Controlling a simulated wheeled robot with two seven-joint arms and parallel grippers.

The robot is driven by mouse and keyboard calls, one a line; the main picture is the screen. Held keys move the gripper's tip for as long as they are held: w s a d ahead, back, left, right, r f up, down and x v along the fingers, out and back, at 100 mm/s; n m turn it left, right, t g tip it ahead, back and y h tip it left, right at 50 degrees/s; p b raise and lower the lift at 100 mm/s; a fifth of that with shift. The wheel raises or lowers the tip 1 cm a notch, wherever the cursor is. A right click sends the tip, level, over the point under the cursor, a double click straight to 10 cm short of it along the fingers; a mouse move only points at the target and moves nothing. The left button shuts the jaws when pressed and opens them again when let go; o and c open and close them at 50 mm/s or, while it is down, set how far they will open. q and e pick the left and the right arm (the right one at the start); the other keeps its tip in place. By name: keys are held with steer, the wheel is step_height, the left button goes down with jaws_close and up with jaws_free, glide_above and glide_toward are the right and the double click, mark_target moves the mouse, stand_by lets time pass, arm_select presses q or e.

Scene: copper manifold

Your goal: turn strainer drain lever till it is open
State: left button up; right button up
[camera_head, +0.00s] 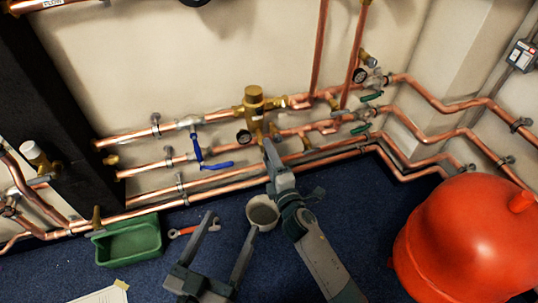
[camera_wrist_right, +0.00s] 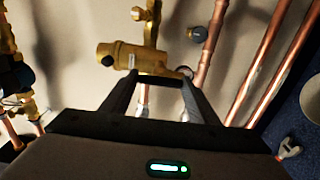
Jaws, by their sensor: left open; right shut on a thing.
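A brass strainer assembly (camera_head: 253,108) sits in the upper copper pipe run at the middle of the wall; brass bodywork also shows in the right wrist view (camera_wrist_right: 120,56). My right gripper (camera_head: 268,146) reaches up to just below this brass assembly. My left gripper (camera_head: 231,222) is open and empty, low over the blue floor.
A pale bucket (camera_head: 250,226) stands on the floor below the strainer, beside my right arm. A green tray (camera_head: 128,256) and a red wrench (camera_head: 183,232) lie left. Blue-handled valves (camera_head: 216,166) sit left of the strainer. A large orange tank (camera_head: 465,240) fills the right.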

steer(key=shift+f, duration=0.1)
steer(key=o, duration=1)
steer(key=shift+o, duration=0.2)
steer(key=shift+s, duration=0.15)
arm_select(q)
steer(key=shift+w+a+f+g+y+p, duration=0.1)
steer(key=shift+a+f+g+y+p, duration=0.1)
steer(key=shift+f+g, duration=0.3)
steer(key=shift+a+f+g+y+p, duration=0.15)
steer(key=shift+f+g, duration=0.15)
steer(key=shift+f, duration=0.4)
arm_select(e)
steer(key=v, duration=1.7)
arm_select(q)
steer(key=shift+d, duration=0.15)
steer(key=shift+f, duration=0.1)
arm_select(e)
steer(key=shift+s, duration=0.1)
